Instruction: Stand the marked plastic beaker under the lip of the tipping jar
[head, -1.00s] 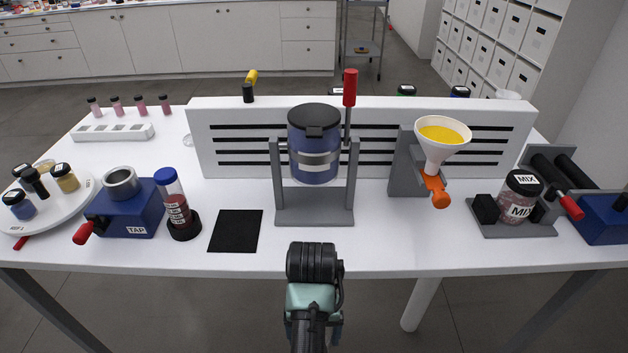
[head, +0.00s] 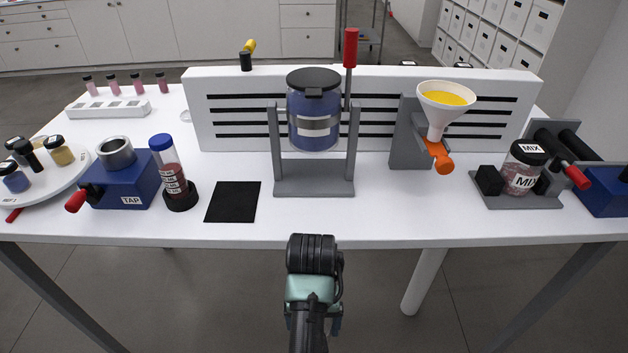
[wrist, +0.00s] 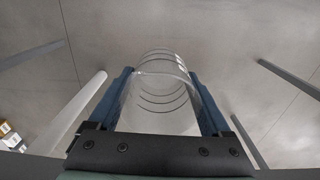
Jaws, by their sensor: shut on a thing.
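The marked beaker (wrist: 160,95) is clear plastic with ring marks. In the wrist view it sits between the two blue fingers of my gripper (wrist: 160,82), which is shut on it. In the head view my arm's wrist (head: 312,260) is in front of the table's near edge, and it hides the fingers and beaker. The tipping jar (head: 314,105) is clear with blue contents, a pale band and a black lid with a lip. It hangs upright in a grey stand (head: 314,188), beyond my gripper, with a red handle (head: 350,48) at its right.
A black mat (head: 232,202) lies left of the stand. A capped tube (head: 168,165) and a TAP block (head: 125,188) stand further left. A funnel (head: 447,100) on a grey holder and a MIX jar (head: 523,168) are right. A white slotted panel (head: 240,85) stands behind. The table front is clear before the stand.

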